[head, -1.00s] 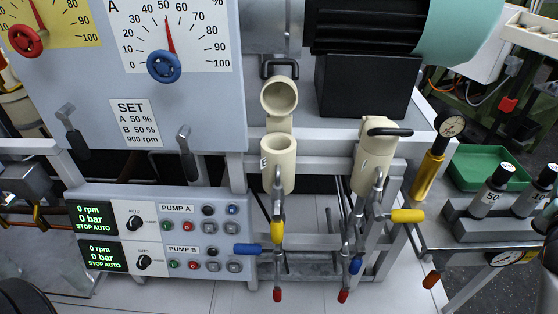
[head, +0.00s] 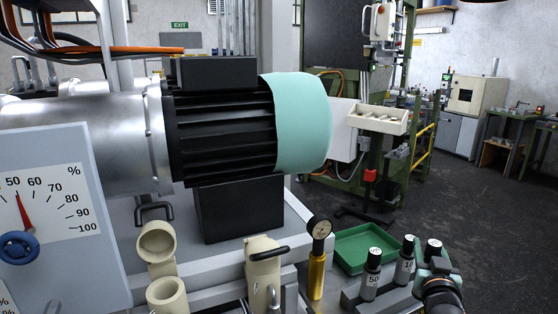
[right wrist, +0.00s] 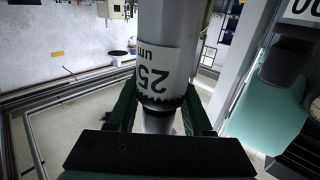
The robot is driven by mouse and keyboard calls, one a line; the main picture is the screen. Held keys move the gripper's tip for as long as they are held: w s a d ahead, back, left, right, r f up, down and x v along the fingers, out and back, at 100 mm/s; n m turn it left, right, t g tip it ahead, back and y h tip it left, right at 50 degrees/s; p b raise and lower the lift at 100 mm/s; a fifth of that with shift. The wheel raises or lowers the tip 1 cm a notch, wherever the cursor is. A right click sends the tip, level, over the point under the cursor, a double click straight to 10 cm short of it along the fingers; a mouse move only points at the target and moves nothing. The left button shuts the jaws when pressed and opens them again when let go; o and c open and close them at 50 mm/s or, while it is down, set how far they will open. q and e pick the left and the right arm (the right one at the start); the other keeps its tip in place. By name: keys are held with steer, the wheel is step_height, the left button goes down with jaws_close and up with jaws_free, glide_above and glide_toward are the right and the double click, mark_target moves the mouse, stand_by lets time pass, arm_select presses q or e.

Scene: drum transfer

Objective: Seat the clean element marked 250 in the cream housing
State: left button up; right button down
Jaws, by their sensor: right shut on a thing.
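The cream housing (head: 167,297) stands at the lower left of the head view, its round mouth open and its lid (head: 158,245) swung up behind it. A second cream housing (head: 263,268) to its right has its cap on, with a black handle. My right gripper (head: 437,272) is at the lower right of the head view, well right of the housings. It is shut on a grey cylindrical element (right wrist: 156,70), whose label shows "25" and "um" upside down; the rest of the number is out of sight. My left gripper is not in view.
Black-capped elements marked 50 (head: 372,280) and 10 (head: 404,262) stand in a grey rack beside my right gripper. A green tray (head: 362,248) lies behind them. A brass gauge (head: 318,260) stands between the rack and the housings. A large motor (head: 225,130) rises behind the housings.

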steer(key=s+a+f+n+y, duration=0.1)
steer(key=s+a+y, duration=0.1)
steer(key=s+a, duration=0.5)
steer(key=s+a+f+n+t+y, duration=0.1)
steer(key=s+a+f+n+y, duration=0.1)
steer(key=s+a, duration=0.5)
steer(key=s+y, duration=0.1)
steer(key=s, duration=0.5)
steer(key=shift+s+a+n+y, duration=0.15)
steer(key=shift+s+n+y, duration=0.15)
steer(key=shift+s, duration=0.1)
